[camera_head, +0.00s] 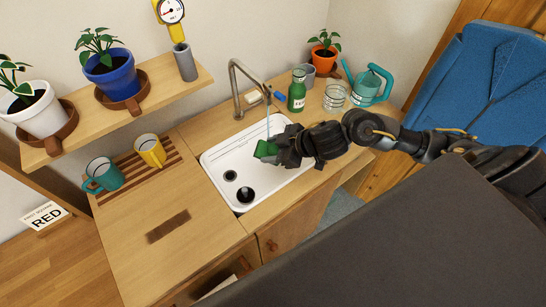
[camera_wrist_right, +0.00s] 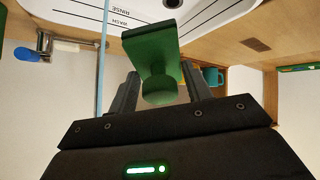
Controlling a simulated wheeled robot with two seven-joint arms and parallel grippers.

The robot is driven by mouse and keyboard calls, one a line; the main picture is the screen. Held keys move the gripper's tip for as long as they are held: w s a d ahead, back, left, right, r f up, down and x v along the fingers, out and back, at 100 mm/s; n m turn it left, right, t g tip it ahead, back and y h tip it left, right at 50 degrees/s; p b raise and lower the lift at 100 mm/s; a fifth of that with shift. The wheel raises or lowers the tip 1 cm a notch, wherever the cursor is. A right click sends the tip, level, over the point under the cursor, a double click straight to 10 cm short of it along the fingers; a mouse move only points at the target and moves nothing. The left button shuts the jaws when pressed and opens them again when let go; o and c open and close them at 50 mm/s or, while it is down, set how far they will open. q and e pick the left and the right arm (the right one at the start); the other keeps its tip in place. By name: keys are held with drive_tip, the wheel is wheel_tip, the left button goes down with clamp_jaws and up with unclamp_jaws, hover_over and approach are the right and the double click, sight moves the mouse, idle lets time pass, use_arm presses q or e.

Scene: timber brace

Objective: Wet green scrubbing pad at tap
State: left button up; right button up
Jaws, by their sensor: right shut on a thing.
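The green scrubbing pad (camera_head: 264,150) is held over the white sink (camera_head: 222,155). My right gripper (camera_head: 280,150) is shut on it. In the right wrist view the pad (camera_wrist_right: 152,50) shows a round green knob between the fingers (camera_wrist_right: 160,92). The metal tap (camera_head: 236,88) curves over the sink, with a blue lever (camera_head: 279,94). A thin pale-blue water stream (camera_head: 268,125) falls from it close to the pad. In the right wrist view the stream (camera_wrist_right: 103,60) passes left of the pad; I cannot tell whether they touch. My left gripper is not in view.
A green bottle (camera_head: 297,92), a glass jar (camera_head: 334,97) and a teal watering can (camera_head: 369,87) stand right of the tap. Teal (camera_head: 103,175) and yellow (camera_head: 150,151) mugs stand on a slatted area at left. Potted plants line the shelf (camera_head: 135,112). The front-left counter is largely clear.

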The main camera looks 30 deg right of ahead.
drive_tip(key=w+d+f+b, duration=0.1)
drive_tip(key=w+d, duration=0.2)
drive_tip(key=w, duration=0.4)
drive_tip(key=shift+f, duration=0.3)
drive_tip(key=shift+w+d, duration=0.15)
idle(0.4)
drive_tip(key=shift+s+a+p, duration=0.35)
drive_tip(key=shift+s+a, duration=0.2)
drive_tip(key=shift+s, duration=0.7)
drive_tip(key=shift+s+a+p, duration=0.35)
drive_tip(key=shift+s+a, duration=0.25)
drive_tip(key=shift+s, duration=0.6)
drive_tip(key=shift+s+a+p, duration=0.35)
drive_tip(key=shift+s+a, duration=0.2)
drive_tip(key=shift+s, duration=0.7)
drive_tip(key=s+a+r+p, duration=0.2)
drive_tip(key=s+r+p, duration=0.2)
drive_tip(key=shift+s, duration=0.3)
